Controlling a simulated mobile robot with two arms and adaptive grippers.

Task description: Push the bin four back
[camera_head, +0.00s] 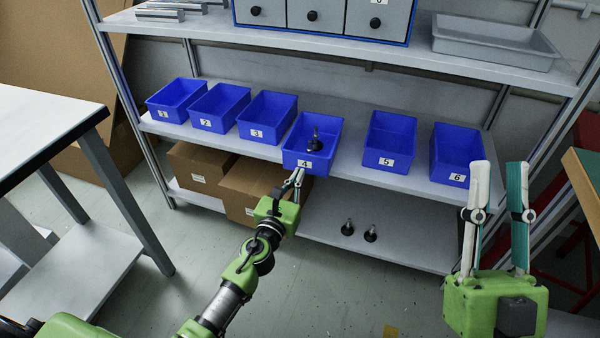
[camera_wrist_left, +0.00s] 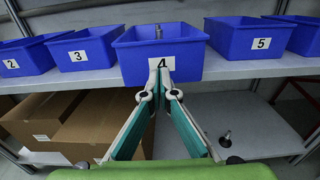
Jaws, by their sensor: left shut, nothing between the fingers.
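The blue bin labelled 4 (camera_head: 323,131) sits on the middle shelf, jutting forward past the bins beside it and over the shelf's front edge. A dark knob-like part (camera_head: 315,140) stands inside it. My left gripper (camera_head: 299,172) is shut and empty, its tips at the lower front of bin 4. In the left wrist view bin 4 (camera_wrist_left: 135,60) is straight ahead, with the closed fingertips (camera_wrist_left: 160,74) in front of its label; whether they touch is hard to tell. My right gripper (camera_head: 496,165) is open and empty at the lower right.
Bin 3 (camera_head: 266,117) is to the left and bin 5 (camera_head: 390,141) to the right, with gaps beside bin 4. The middle shelf (camera_head: 350,168) has free room between bins 4 and 5. Cardboard boxes (camera_head: 248,182) and two dark knobs (camera_head: 347,228) are on the lower shelf.

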